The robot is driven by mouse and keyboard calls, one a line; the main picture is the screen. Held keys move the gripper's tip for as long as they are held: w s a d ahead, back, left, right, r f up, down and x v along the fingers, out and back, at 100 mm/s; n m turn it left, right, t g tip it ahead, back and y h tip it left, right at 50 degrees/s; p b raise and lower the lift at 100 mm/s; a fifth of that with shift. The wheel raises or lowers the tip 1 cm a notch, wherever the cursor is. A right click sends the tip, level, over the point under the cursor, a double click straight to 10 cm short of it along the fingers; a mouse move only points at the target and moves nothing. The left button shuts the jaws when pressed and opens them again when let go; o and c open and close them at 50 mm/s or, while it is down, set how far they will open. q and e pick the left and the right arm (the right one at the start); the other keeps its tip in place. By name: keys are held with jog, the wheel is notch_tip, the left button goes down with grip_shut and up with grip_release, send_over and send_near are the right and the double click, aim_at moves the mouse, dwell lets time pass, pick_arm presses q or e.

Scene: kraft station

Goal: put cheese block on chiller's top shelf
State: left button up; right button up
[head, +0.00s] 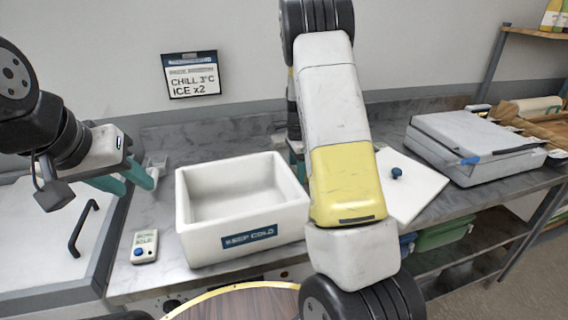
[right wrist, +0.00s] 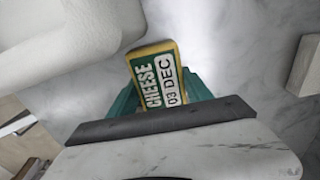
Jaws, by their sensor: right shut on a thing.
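The cheese block (right wrist: 163,78) is a yellow-edged block with a green label reading CHEESE 03 DEC. In the right wrist view it sits between the teal fingers of my right gripper (right wrist: 165,95), which is shut on it. In the head view my right arm hides the block and most of that gripper. My left gripper (head: 148,172) is at the left with teal fingers apart and nothing visible between them. A white cabinet or chest (head: 40,240) with a black handle (head: 82,228) is at the lower left; no open shelf shows in it.
A white lid (head: 420,190) with a blue knob lies right of my arm. A grey case (head: 475,140) is farther right. A small device (head: 145,246) with a blue button sits left of the box. A sign (head: 191,75) reads CHILL 3°C, ICE x2.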

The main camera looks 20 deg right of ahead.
jog(key=o, duration=1.6)
jog(key=shift+f, duration=0.1)
